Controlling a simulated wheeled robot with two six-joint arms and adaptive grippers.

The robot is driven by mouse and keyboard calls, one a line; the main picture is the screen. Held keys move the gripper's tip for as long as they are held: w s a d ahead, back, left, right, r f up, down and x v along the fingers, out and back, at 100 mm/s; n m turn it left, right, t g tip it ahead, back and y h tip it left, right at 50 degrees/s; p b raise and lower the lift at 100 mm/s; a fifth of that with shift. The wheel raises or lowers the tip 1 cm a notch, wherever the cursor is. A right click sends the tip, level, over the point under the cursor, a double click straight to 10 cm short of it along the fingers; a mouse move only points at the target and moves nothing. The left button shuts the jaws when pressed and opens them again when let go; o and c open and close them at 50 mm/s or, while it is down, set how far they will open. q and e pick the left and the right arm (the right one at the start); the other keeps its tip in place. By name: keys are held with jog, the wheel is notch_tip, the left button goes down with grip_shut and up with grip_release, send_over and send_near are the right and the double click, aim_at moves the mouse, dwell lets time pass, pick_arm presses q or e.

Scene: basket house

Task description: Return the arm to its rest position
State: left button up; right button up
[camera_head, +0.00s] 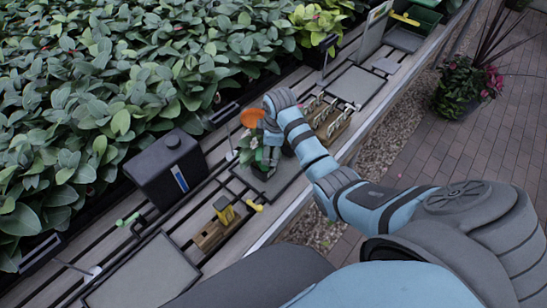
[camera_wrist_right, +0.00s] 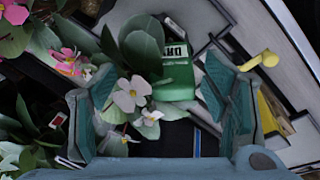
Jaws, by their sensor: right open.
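My right arm comes in from the right in the head view and reaches over the slatted bench. Its gripper (camera_head: 268,150) points down over a small leafy plant (camera_head: 250,152), and the wrist partly hides it. In the right wrist view the two teal-padded fingers of the right gripper (camera_wrist_right: 165,100) are spread apart. Between and beyond them show white flowers (camera_wrist_right: 132,93), green leaves and a green item with white lettering (camera_wrist_right: 177,75). Nothing is clearly clamped between the pads. My left gripper is not in view.
A black canister (camera_head: 165,170) stands to the left. A wooden block with yellow parts (camera_head: 215,232) lies nearer, and a wooden holder (camera_head: 330,117) sits beyond the arm. A dense hedge (camera_head: 110,90) lines the back. Brick paving and a potted plant (camera_head: 465,85) are at right.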

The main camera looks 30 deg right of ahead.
jog(key=v, duration=0.7)
